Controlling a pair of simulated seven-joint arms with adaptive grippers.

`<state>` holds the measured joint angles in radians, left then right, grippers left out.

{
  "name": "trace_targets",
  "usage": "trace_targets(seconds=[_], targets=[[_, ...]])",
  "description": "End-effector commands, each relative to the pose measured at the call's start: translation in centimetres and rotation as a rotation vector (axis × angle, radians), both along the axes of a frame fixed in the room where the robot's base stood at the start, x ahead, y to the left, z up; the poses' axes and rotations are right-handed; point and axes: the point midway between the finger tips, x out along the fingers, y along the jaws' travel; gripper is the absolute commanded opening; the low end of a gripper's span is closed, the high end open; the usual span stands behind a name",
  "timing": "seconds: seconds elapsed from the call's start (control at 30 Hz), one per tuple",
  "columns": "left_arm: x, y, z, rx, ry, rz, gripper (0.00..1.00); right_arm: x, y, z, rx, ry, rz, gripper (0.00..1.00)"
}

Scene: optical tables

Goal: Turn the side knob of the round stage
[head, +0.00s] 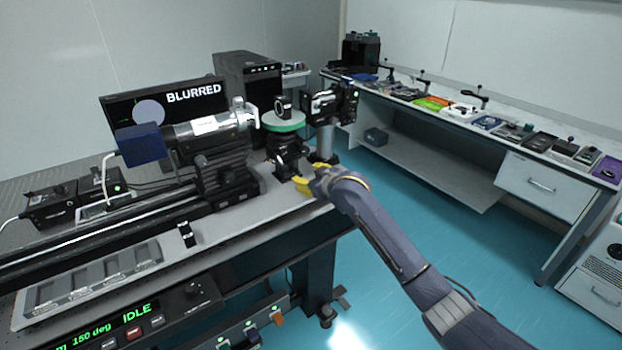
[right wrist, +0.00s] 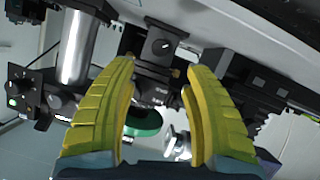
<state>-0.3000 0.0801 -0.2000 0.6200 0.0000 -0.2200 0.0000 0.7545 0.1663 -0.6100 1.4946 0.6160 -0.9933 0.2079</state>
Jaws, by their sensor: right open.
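The round stage (head: 284,122) has a green-rimmed top and a black body, at the right end of the optical table in the head view. In the right wrist view its green rim (right wrist: 143,120) shows between my fingers, partly hidden. A dark knob with a pale mark (right wrist: 162,47), apparently the side knob, lies just beyond the fingertips. My right gripper (head: 297,184) has yellow fingers and is close in front of the stage's lower body. In the right wrist view the right gripper (right wrist: 158,67) is open, with the knob roughly between and ahead of its tips; no contact is visible. My left gripper is not in view.
A small black mount (head: 283,104) stands on the stage. A camera (head: 330,104) on a post is right of it, and a silver lens tube (head: 208,128) left. A monitor (head: 160,105) reads "BLURRED"; a front panel (head: 130,325) reads "IDLE". Blue floor lies right of the table.

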Motion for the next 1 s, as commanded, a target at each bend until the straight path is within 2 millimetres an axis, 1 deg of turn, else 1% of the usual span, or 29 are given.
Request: trace_targets(seconds=[0.2, 0.6, 0.63, 0.77, 0.87, 0.97, 1.0], targets=[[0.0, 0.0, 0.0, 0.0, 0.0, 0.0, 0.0, -1.0, -0.6, 0.4, 0.001, 0.0, 0.0, 0.5], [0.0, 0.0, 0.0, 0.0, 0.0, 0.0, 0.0, -1.3, -0.7, 0.5, -0.001, 0.001, 0.0, 0.5], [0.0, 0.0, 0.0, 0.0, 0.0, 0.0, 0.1, -1.3, -0.7, 0.5, -0.001, 0.001, 0.0, 0.5], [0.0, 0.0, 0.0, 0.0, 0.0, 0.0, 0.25, -1.8, -0.8, -0.3, -0.006, 0.006, -0.001, 0.5], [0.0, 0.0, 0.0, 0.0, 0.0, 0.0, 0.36, -3.3, -1.1, -2.2, -0.021, 0.017, -0.008, 0.5], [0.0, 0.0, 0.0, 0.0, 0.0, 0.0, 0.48, -5.7, -2.0, -5.1, -0.048, 0.034, -0.022, 0.5], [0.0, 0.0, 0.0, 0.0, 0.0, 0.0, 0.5, -6.8, -2.5, -6.4, -0.061, 0.042, -0.03, 0.5]])
